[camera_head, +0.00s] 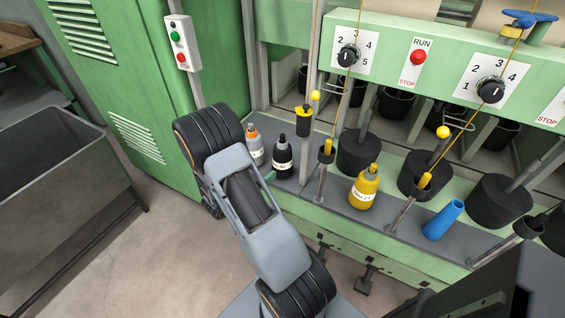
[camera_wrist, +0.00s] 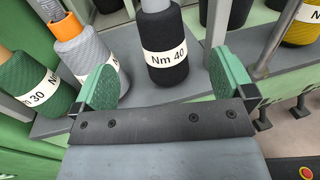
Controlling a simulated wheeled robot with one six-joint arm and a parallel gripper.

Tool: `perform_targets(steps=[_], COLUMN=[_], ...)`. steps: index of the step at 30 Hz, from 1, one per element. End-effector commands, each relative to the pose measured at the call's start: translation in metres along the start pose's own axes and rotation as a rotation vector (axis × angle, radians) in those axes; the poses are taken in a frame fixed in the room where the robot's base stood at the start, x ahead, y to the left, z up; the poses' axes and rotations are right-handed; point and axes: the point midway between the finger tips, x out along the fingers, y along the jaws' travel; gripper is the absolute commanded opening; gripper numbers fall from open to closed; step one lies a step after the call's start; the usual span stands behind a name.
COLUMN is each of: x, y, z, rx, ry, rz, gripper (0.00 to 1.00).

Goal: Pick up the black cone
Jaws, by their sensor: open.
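The black cone (camera_wrist: 163,28) has a white label reading "Nm 40" and stands upright on the grey ledge in the wrist view. It also shows in the head view (camera_head: 283,160), just right of my arm's end. My gripper (camera_wrist: 164,80) is open, with green pads to the left and right of the cone's lower part in the picture. The cone appears in front of the gap between the pads; I see no contact. In the head view my arm hides most of the gripper, and only a bit of green pad shows beside the cone.
A grey cone with an orange tip (camera_wrist: 95,60) stands close left of the black cone, with a dark green cone (camera_wrist: 33,85) further left.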

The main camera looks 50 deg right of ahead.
Motion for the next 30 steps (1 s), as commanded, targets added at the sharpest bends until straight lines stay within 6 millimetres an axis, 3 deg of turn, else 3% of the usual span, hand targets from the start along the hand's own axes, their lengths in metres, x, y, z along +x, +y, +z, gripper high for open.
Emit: perform_targets(steps=[9,19,30], x=[0.055,0.077,0.120], y=[0.000,0.000,0.002], z=[0.000,0.000,-0.002], rx=[-0.003,-0.001,-0.003], ry=[-0.002,-0.001,-0.001], rz=[-0.001,0.001,0.000], gripper=[1.00,1.00,1.00])
